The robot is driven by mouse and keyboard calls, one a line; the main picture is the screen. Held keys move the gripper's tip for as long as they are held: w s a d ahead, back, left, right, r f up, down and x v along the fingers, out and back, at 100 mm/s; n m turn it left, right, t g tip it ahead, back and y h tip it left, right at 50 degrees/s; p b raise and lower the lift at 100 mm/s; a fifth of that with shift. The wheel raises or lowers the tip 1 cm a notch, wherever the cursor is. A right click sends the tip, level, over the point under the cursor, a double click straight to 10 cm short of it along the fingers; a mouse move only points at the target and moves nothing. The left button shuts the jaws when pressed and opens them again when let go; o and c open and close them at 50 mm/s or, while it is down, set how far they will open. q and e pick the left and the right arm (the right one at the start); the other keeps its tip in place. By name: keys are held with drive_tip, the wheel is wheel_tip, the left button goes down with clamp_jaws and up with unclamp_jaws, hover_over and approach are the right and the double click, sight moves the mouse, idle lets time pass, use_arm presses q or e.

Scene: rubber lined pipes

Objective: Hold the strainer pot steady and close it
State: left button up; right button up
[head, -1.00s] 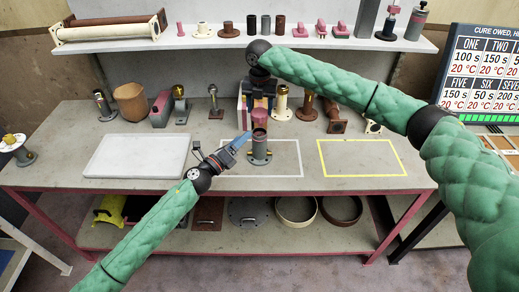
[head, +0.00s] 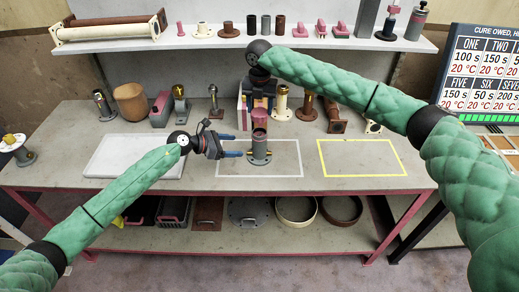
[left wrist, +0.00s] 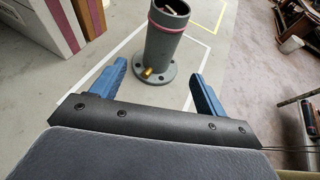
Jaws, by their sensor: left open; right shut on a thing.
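The strainer pot (head: 259,148) is a grey upright cylinder on a round bolted flange, inside the white outline on the bench. The left wrist view shows the pot (left wrist: 163,42) with an open top, a pink band below its rim and a brass fitting near its base. My left gripper (head: 238,146) is open just left of the pot, its blue fingers pointing at it; the pot stands beyond the fingertips. My right gripper (head: 260,92) is above the pot, shut on a pink piece (head: 259,113) over the opening; its jaws are partly hidden by the arm.
A white slab (head: 125,160) lies on the bench at left. The yellow-outlined area (head: 362,158) at right is clear. Several pipe fittings and a brown cylinder (head: 130,101) line the back of the bench. A pink and white box (left wrist: 52,22) shows in the left wrist view.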

sight(260, 146)
use_arm(q)
drive_tip(key=x, duration=1.2)
idle(0.3)
drive_tip(key=c, duration=1.4)
drive_tip(key=shift+c, duration=0.2)
use_arm(e)
drive_tip(key=shift+f, duration=2.5)
drive_tip(key=shift+f, duration=0.1)
drive_tip(key=shift+f, duration=0.75)
drive_tip(key=shift+f, duration=0.6)
